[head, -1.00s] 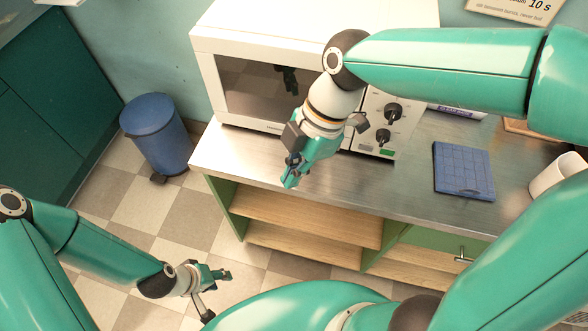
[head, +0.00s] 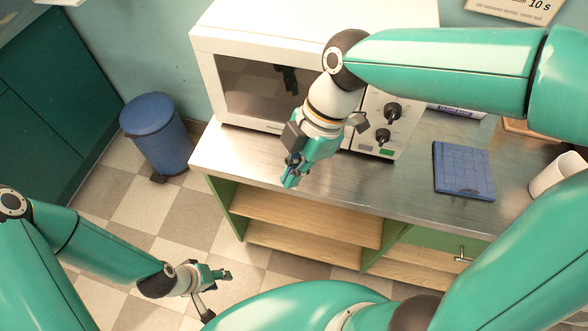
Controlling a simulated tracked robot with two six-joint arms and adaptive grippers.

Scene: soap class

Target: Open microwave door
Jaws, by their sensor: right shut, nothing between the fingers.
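The white microwave (head: 285,35) stands on the metal counter at the top centre of the head view. Its dark-windowed door (head: 243,88) faces front and looks closed. Two dark knobs and a green button sit on its control panel (head: 372,108). My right gripper (head: 291,180) hangs in front of the microwave, over the counter's front edge, pointing down. It is shut and empty. My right arm hides part of the door and the panel. My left gripper (head: 222,281) is low at the left, over the floor, far from the microwave. Its fingers are too small to read.
A blue folded cloth or pad (head: 463,171) lies on the counter (head: 400,190) right of the microwave. A white cup (head: 556,176) stands at the right edge. A blue bin (head: 156,135) is on the floor left of the counter. Open wooden shelves (head: 310,220) are below.

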